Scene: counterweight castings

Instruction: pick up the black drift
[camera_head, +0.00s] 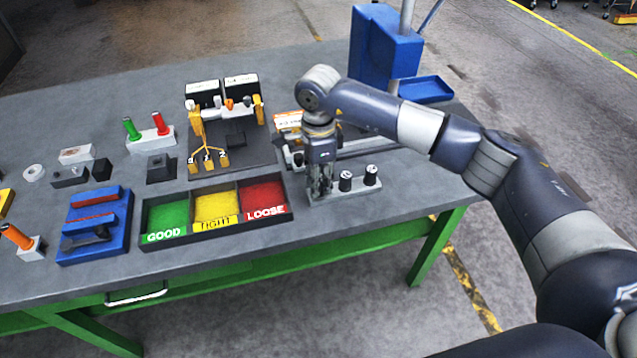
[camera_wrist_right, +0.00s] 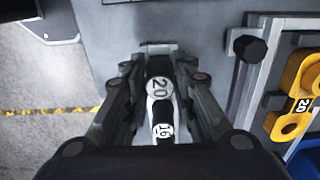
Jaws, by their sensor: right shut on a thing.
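My right gripper (camera_head: 320,188) points down at the left end of a light grey rack (camera_head: 358,190), over the table's right part. In the right wrist view its fingers (camera_wrist_right: 160,66) are closed around a dark piece (camera_wrist_right: 159,68), which I take for the black drift. Its lower part is hidden. Discs marked 20 and 16 show between the fingers. My left gripper is not in view.
A three-part tray (camera_head: 216,228) marked GOOD, TIGHT and LOOSE is left of the gripper. A blue stand (camera_head: 385,50) is behind my right arm. A blue block (camera_head: 95,225) and an orange-handled tool (camera_head: 17,237) are at the left. The table's front right strip is clear.

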